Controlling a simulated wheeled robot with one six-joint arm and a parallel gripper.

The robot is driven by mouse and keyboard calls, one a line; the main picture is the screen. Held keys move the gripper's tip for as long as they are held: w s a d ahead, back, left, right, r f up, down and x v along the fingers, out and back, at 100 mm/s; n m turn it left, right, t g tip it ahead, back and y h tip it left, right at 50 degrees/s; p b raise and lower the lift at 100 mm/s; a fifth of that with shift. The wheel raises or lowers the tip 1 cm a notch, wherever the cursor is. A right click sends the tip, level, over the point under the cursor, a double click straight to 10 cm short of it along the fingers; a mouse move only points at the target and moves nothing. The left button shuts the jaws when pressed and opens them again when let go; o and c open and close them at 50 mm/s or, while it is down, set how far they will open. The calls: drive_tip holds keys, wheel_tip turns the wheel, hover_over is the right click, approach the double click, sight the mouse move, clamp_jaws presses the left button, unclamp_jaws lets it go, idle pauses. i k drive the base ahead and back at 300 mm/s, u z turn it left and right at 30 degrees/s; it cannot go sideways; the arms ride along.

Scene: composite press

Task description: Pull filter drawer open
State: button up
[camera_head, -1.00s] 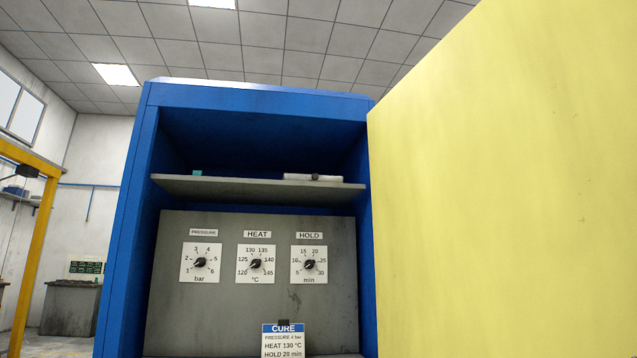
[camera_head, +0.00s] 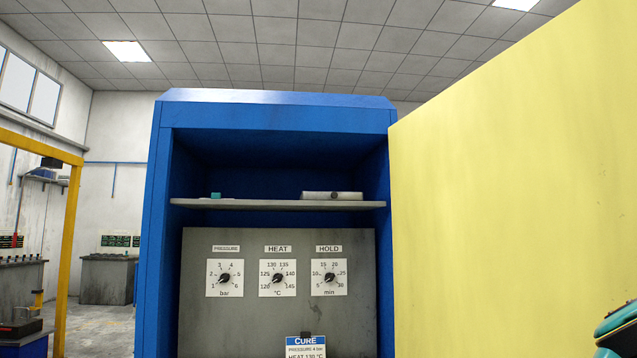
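No filter drawer can be made out in this view. The blue cabinet (camera_head: 275,113) stands in the middle, with a grey control panel (camera_head: 200,310) set inside it. The panel carries a PRESSURE dial (camera_head: 224,278), a HEAT dial (camera_head: 277,278) and a HOLD dial (camera_head: 329,277). The cabinet's lower part is below the picture's edge. My gripper is not in view. A teal and black rounded part shows at the lower right edge; I cannot tell whether it is part of my arm.
A large pale yellow panel (camera_head: 510,190) fills the right side and hides what is behind it. A grey shelf (camera_head: 275,205) holds small items. A CURE card (camera_head: 305,346) stands below the dials. A yellow frame (camera_head: 69,250) and grey bench (camera_head: 108,280) are at left, with floor between.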

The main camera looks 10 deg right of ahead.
sight(305, 196)
drive_tip(key=u, duration=0.5)
drive_tip(key=k, duration=1.2)
drive_tip(key=u, duration=0.8)
drive_tip(key=i, duration=3.35)
drive_tip(key=z, duration=1.3)
drive_tip(key=i, duration=1.05)
drive_tip(key=z, duration=1.05)
